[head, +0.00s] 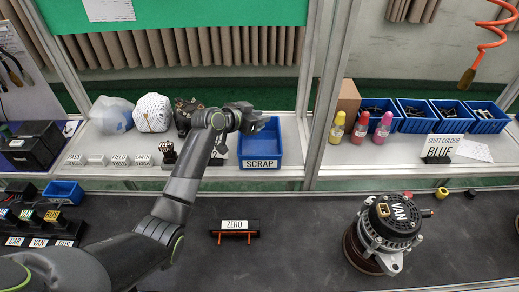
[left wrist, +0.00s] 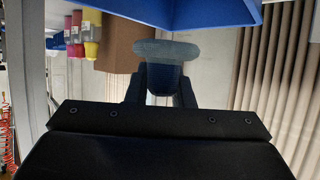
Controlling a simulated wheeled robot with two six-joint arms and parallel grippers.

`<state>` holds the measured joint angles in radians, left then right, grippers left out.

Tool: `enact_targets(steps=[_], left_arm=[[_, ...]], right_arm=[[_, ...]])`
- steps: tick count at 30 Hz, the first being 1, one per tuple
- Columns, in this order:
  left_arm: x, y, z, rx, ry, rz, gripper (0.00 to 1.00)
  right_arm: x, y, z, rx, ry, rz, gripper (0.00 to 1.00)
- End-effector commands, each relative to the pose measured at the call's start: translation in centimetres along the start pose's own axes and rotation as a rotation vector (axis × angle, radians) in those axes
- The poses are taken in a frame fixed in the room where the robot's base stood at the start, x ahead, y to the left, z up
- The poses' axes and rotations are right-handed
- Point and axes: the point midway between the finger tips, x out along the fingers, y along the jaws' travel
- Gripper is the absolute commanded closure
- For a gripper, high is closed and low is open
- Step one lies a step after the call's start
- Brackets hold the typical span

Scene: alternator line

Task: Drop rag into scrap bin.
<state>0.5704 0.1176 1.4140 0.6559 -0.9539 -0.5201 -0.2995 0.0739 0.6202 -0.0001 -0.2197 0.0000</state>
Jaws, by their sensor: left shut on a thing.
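The scrap bin (head: 272,150) is a blue open tray with a SCRAP label, standing on the shelf in the middle of the head view. My left gripper (head: 256,118) is at the bin's back left edge, above it. In the left wrist view, my left gripper (left wrist: 160,88) is shut on a grey-blue rag (left wrist: 165,50), which sticks out past the fingers. The blue bin (left wrist: 215,12) shows at the top of that view, apart from the rag in the picture. In the head view the rag cannot be made out clearly. My right gripper is not in view.
On the shelf left of the bin are a bluish bag (head: 112,115), a white patterned bundle (head: 152,113) and a dark one. Colored bottles (head: 361,127) and blue part bins (head: 410,115) stand to the right. An alternator (head: 385,235) and ZERO stand (head: 234,228) are on the dark bench.

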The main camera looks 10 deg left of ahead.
Motion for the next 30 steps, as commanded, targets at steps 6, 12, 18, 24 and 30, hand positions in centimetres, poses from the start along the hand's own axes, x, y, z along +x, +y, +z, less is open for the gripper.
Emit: enact_targets(steps=[6,12,18,24,30], left_arm=[[0.0,0.0,0.1,0.0,0.0,0.0,1.0],[0.0,0.0,0.1,0.0,0.0,0.0,0.58],[0.0,0.0,0.1,0.0,0.0,0.0,0.54],[-0.3,-0.1,0.1,0.001,0.0,-0.001,0.54],[-2.3,-0.1,0.2,0.003,0.001,-0.001,0.54]], right_arm=[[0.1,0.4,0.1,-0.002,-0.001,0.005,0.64],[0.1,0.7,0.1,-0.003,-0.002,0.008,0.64],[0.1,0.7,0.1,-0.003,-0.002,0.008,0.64],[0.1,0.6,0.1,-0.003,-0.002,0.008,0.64],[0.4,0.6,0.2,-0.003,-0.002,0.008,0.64]])
